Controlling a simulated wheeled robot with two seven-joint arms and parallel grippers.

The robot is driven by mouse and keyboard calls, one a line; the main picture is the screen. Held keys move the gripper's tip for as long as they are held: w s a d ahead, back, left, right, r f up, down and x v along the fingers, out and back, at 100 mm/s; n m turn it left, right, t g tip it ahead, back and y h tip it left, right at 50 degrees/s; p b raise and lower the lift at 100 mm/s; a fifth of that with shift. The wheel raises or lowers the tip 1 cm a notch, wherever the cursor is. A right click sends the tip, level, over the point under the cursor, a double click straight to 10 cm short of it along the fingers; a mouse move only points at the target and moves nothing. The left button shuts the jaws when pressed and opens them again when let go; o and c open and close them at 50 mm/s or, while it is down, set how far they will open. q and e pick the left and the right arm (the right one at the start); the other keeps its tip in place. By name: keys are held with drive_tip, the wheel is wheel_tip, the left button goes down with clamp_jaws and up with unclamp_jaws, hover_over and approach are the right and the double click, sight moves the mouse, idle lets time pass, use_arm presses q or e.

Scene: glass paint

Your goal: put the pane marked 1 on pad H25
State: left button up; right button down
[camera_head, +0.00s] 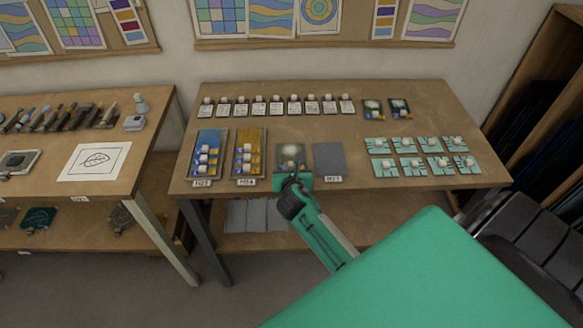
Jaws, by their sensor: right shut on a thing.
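A dark pane with a pale round knob (290,153) is at the third place along the table front, and my right gripper (293,177) is at its near edge, shut on it. I cannot tell whether the pane rests on the surface or is held just above it. Its mark is not readable. To its right lies a bare grey pad (329,158) with a small label at its front. The label under my gripper is hidden, and the other labels are too small to read surely, so I cannot tell which pad is H25. My left gripper is not in view.
Several teal panes (420,146) lie at right. Two dark panes (386,116) and a row of white-labelled bottles (276,107) stand behind. A second table (150,165) is at left.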

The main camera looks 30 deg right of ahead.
drive_tip(key=shift+f, duration=0.15)
drive_tip(key=c, duration=1.3)
unclamp_jaws()
drive_tip(key=shift+s+a+r, duration=0.15)
drive_tip(key=shift+s+r, duration=0.05)
drive_tip(key=shift+s, duration=0.05)
drive_tip(key=b+v, duration=0.1)
drive_tip(key=v, duration=1)
drive_tip(key=shift+s+b, duration=0.2)
drive_tip(key=shift+b, duration=0.2)
drive_tip(key=shift+a, duration=0.1)
